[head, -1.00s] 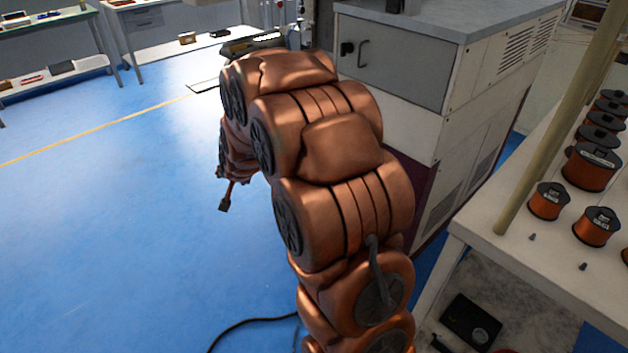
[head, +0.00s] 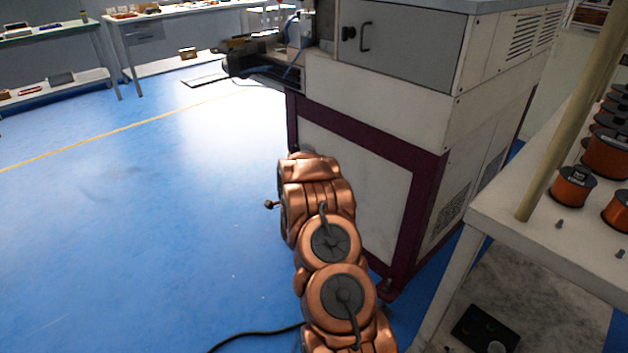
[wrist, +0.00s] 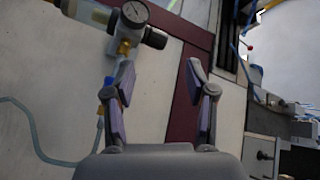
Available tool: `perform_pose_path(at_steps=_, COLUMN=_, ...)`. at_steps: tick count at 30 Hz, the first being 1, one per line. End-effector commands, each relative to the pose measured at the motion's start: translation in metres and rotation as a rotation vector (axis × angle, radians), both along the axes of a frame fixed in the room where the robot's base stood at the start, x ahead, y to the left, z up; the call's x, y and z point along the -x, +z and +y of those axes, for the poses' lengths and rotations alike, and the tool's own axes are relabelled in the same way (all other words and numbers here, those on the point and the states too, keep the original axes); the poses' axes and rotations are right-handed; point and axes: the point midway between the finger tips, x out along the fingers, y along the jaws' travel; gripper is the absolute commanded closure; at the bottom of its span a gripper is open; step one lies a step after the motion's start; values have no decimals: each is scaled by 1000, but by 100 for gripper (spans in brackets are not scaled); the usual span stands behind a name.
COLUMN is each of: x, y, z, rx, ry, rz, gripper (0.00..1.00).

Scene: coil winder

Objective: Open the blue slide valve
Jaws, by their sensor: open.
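In the wrist view my gripper (wrist: 160,75) is open, with nothing between its two fingers. A small blue part (wrist: 101,109), which looks like the blue slide valve, shows beside the left finger. It sits on an air line and is partly hidden by that finger, so its slide position cannot be told. A brass fitting (wrist: 124,46) and a round pressure gauge (wrist: 135,14) on an air unit are above it. In the head view my arm hides the gripper, and the valve cannot be made out.
The winder cabinet (head: 390,125) stands directly beyond my arm, with a dark red frame. A table (head: 520,225) with copper wire spools (head: 573,186) is close on the right. Blue floor (head: 130,220) is free on the left. A pale hose (wrist: 35,135) runs along the panel.

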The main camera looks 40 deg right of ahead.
Motion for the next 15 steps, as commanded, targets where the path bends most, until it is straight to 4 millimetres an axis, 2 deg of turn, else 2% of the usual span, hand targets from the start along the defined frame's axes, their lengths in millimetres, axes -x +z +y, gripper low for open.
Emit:
perform_pose_path(at_steps=1, x=9, y=-24, z=-10, rx=6, ry=-19, rz=-38, gripper=44)
perform_pose_path(at_steps=5, x=28, y=-46, z=-29, rx=30, ry=-51, rz=-145, gripper=44)
perform_pose_path(at_steps=11, x=50, y=-64, z=-44, rx=63, ry=-75, rz=-255, gripper=44)
perform_pose_path(at_steps=15, x=56, y=-64, z=-49, rx=76, ry=-80, rz=-289, gripper=44)
